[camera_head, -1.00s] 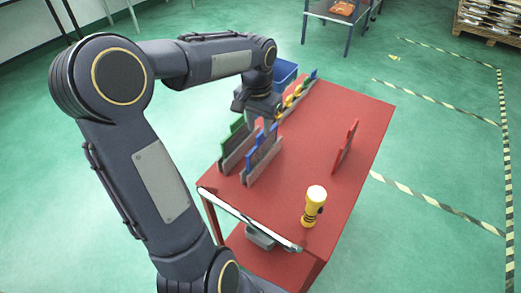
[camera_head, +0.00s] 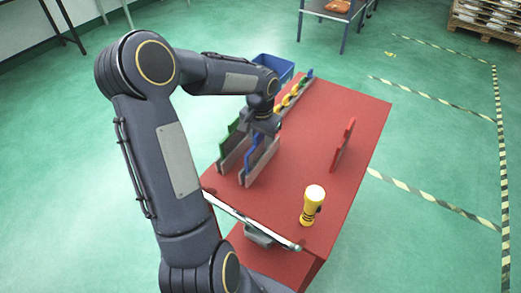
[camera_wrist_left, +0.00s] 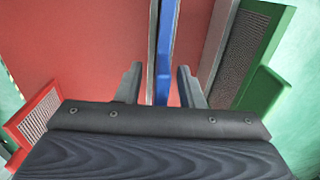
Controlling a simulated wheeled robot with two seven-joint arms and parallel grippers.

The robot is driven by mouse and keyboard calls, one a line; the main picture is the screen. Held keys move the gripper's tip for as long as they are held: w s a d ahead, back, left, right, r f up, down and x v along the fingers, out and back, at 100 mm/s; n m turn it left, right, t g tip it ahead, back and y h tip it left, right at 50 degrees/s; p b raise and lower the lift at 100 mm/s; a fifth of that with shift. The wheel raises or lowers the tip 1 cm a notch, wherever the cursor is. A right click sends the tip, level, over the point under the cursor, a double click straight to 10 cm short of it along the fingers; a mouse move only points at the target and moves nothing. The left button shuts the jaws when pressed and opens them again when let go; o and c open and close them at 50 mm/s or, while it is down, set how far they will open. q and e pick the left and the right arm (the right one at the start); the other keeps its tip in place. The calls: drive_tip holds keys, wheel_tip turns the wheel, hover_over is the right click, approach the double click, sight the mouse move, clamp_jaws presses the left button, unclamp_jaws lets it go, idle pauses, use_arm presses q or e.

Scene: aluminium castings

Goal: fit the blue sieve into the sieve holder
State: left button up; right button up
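The blue sieve (camera_head: 254,158) stands upright on the red table, left of the middle in the head view. Grey plate-like parts (camera_head: 247,180) run along its foot; I cannot tell whether these belong to the sieve or to the sieve holder. My left gripper (camera_head: 266,130) is over the sieve's far end and hides part of it. In the left wrist view my left gripper (camera_wrist_left: 159,84) is open, and the blue sieve (camera_wrist_left: 165,50) shows as a narrow upright strip between its fingers, with gaps on both sides. My right gripper is not in view.
A green sieve (camera_head: 229,143) stands close beside the blue one on the left. A red sieve (camera_head: 343,145) stands to the right, beyond clear table. Small coloured pieces and a blue bin (camera_head: 273,68) are at the back.

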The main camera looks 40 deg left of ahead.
use_arm(q)
drive_tip(key=shift+c, duration=0.4)
clamp_jaws()
drive_tip(key=shift+r, duration=0.15)
